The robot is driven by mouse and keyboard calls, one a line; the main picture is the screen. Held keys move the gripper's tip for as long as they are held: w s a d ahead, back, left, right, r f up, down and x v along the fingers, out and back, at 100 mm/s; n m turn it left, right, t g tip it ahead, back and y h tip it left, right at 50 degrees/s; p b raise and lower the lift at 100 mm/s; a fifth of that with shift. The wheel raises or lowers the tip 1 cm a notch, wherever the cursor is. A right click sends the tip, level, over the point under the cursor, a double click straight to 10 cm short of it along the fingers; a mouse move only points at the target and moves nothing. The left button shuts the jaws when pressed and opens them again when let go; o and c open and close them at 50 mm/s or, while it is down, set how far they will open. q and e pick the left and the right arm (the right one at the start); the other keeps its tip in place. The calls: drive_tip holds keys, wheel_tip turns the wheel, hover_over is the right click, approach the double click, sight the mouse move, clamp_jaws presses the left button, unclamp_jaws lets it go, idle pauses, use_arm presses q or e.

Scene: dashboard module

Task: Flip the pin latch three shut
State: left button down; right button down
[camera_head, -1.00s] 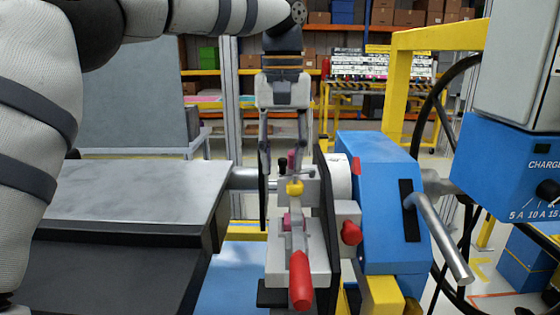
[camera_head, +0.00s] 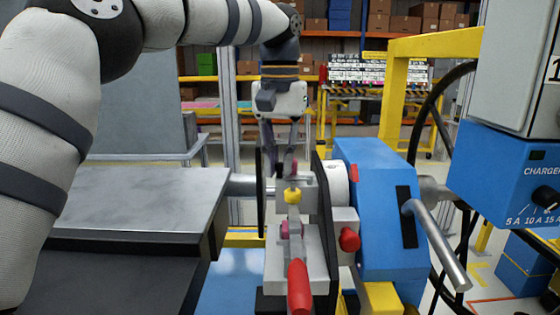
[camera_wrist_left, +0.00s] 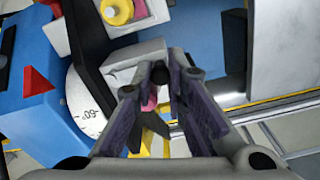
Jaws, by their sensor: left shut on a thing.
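My left gripper (camera_head: 285,172) points down at the top of a grey fixture (camera_head: 285,255) beside the blue machine. Its fingers are closed together at a small pink latch part (camera_head: 294,168), which also shows between the fingers in the left wrist view (camera_wrist_left: 150,99). The fingers hide much of this part, so its exact angle is unclear. In front of it are a yellow knob (camera_head: 293,196), another pink piece (camera_head: 291,229) and a long red handle (camera_head: 299,286) pointing toward me. I cannot read which latch is number three. My right gripper is out of view.
The blue machine body (camera_head: 375,210) with a grey bar handle (camera_head: 437,246) and a red knob (camera_head: 349,240) stands close on the right. A black plate (camera_head: 325,220) separates it from the fixture. A grey table (camera_head: 140,200) lies left. A charger box (camera_head: 505,170) hangs at far right.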

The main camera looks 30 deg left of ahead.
sight(279, 163)
use_arm(q)
drive_tip(key=c, duration=1.6)
unclamp_jaws()
wheel_tip(279, 163, up, 8)
drive_tip(key=shift+f, duration=0.2)
